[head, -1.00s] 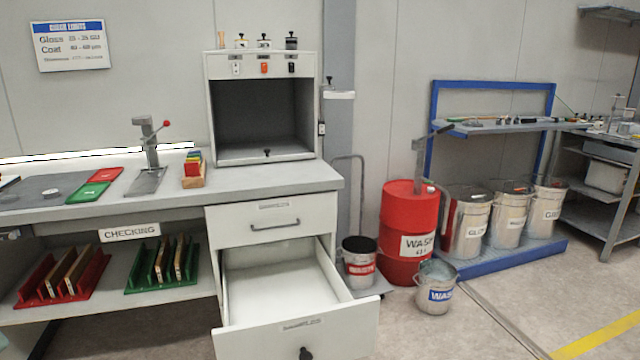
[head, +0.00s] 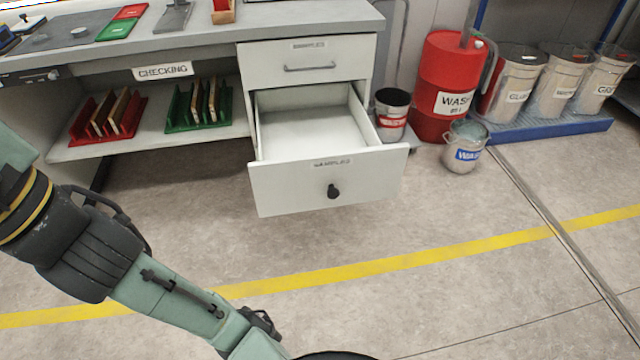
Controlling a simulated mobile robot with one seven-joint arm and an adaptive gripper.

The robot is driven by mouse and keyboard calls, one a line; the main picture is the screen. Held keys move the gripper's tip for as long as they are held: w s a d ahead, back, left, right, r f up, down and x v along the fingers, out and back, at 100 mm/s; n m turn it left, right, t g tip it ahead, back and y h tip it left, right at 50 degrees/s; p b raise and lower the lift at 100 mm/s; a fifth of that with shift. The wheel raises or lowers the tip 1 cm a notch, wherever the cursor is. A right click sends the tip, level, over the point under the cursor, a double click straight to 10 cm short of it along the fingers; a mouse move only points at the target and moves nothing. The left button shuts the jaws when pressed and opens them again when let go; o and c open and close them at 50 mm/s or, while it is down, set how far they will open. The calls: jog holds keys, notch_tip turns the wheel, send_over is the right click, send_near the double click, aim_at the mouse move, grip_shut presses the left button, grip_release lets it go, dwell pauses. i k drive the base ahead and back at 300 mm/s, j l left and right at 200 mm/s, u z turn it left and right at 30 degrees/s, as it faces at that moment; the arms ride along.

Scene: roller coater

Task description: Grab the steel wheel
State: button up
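A small round silvery disc (head: 80,32) lies on the dark grey mat on the workbench at the upper left. It may be the steel wheel, but it is too small to tell for sure. The disc stands left of a red and green plate. My arm crosses the lower left of the head view and runs out at the bottom edge. My gripper is not in view.
The lower drawer (head: 326,187) stands open and looks empty. The shelf below the bench (head: 150,136) holds red and green racks. The floor in front is clear.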

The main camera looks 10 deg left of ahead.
aim_at(81, 32)
jog(key=u, duration=1.3)
jog(key=i+j+z, duration=0.1)
jog(key=z, duration=0.25)
jog(key=i+j+z, duration=0.1)
jog(key=j+z, duration=0.25)
jog(key=i+j+z, duration=0.15)
jog(key=j, duration=0.2)
jog(key=i+j+z, duration=0.15)
jog(key=j, duration=0.25)
jog(key=j+z, duration=0.15)
jog(key=j, duration=0.2)
jog(key=i+j, duration=0.1)
jog(key=j, duration=0.5)
jog(key=i+j+z, duration=0.1)
jog(key=j, duration=0.55)
jog(key=i+j, duration=0.1)
jog(key=j, duration=0.55)
jog(key=i+j+z, duration=0.1)
jog(key=j, duration=0.5)
